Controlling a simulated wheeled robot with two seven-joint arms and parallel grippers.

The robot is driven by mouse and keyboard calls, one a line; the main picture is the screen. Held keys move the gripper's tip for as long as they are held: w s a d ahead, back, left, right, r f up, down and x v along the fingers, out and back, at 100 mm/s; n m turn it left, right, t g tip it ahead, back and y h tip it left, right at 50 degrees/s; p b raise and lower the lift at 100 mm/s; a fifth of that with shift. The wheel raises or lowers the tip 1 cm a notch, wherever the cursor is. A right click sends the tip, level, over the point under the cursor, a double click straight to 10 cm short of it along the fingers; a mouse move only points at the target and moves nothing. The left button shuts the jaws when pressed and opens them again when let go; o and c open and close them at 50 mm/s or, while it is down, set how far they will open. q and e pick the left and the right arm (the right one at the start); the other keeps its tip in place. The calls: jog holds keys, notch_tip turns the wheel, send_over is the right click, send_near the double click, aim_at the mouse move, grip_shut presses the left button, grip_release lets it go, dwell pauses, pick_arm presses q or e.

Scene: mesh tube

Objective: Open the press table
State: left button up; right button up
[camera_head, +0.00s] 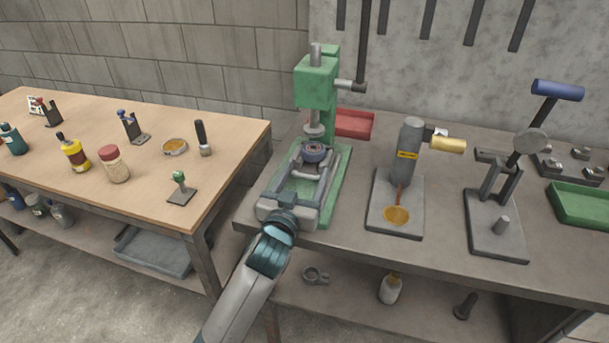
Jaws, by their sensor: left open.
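The green press (316,88) stands on the dark workbench against the wall. Its grey press table (322,190) lies low on the green base, with side rails and a thick front bar (300,214). A round dark part with a ring (314,152) sits at the back of the table, under the press ram (315,129). My left gripper (282,219) is at the left half of the front bar, reaching in from below. It is open; its fingers are mostly hidden and I cannot tell whether they touch the bar. My right gripper is not in view.
A grey tool with a yellow handle (448,144) and a stand with a blue handle (557,91) are right of the press. A red tray (354,123) is behind it. A wooden table (110,127) with bottles and small tools is at left. A gap separates both tables.

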pick_arm(q)
jog(key=shift+c, duration=0.2)
